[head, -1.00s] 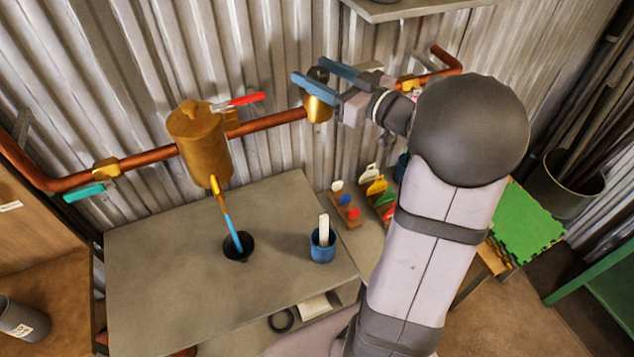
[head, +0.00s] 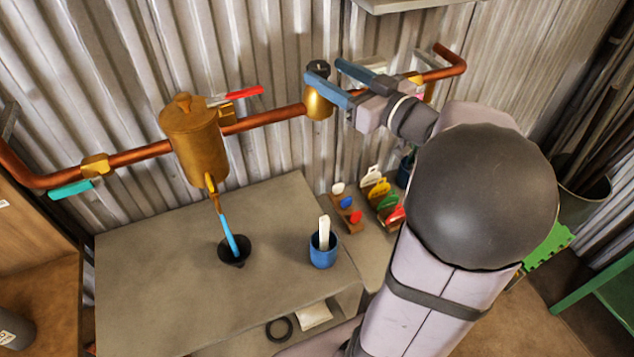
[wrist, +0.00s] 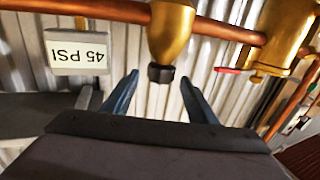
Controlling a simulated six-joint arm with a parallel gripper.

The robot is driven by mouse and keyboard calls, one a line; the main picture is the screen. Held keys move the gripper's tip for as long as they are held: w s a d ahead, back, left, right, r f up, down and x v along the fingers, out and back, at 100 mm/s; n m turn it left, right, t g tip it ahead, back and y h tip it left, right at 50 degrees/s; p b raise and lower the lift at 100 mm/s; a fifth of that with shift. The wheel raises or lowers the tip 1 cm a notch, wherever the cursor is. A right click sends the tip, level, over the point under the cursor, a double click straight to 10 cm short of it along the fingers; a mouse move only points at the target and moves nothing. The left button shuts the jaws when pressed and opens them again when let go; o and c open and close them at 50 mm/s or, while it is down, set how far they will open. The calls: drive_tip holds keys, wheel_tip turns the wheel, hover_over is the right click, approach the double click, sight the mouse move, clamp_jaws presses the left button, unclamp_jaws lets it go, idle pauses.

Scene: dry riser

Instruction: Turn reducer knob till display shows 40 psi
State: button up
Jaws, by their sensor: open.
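The reducer knob (head: 318,68) is black and sits on top of the brass reducer body (head: 318,101) on the copper pipe. In the wrist view the knob (wrist: 160,73) shows upside down, ahead of and between my fingertips, with a gap on both sides. My gripper (head: 324,70) is open, with two blue fingers pointing at the knob from the right. In the wrist view my gripper (wrist: 159,79) holds nothing. The white display (wrist: 77,52) reads 45 PSI, upside down in that view. I cannot make it out in the head view.
A brass pot-shaped filter (head: 195,135) and a red-handled valve (head: 235,98) are left of the reducer. Below, a grey bench (head: 160,250) holds a blue cup (head: 322,252) and a black funnel (head: 235,251). A corrugated wall stands close behind the pipe.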

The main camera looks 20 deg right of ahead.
drive_tip(key=w+m+h+b, duration=0.3)
drive_tip(key=w+m+h, duration=0.2)
drive_tip(key=w+h, duration=0.3)
drive_tip(key=shift+a+t, duration=0.3)
drive_tip(key=shift+a, duration=0.15)
drive_tip(key=shift+s+d+r+m+h+p, duration=0.1)
drive_tip(key=shift+d+m+h+p, duration=0.05)
drive_tip(key=shift+m+h+p, duration=0.45)
drive_tip(key=shift+s+d+r+m+h+p, duration=0.1)
drive_tip(key=shift+m+h+p, duration=0.3)
drive_tip(key=shift+h, duration=0.4)
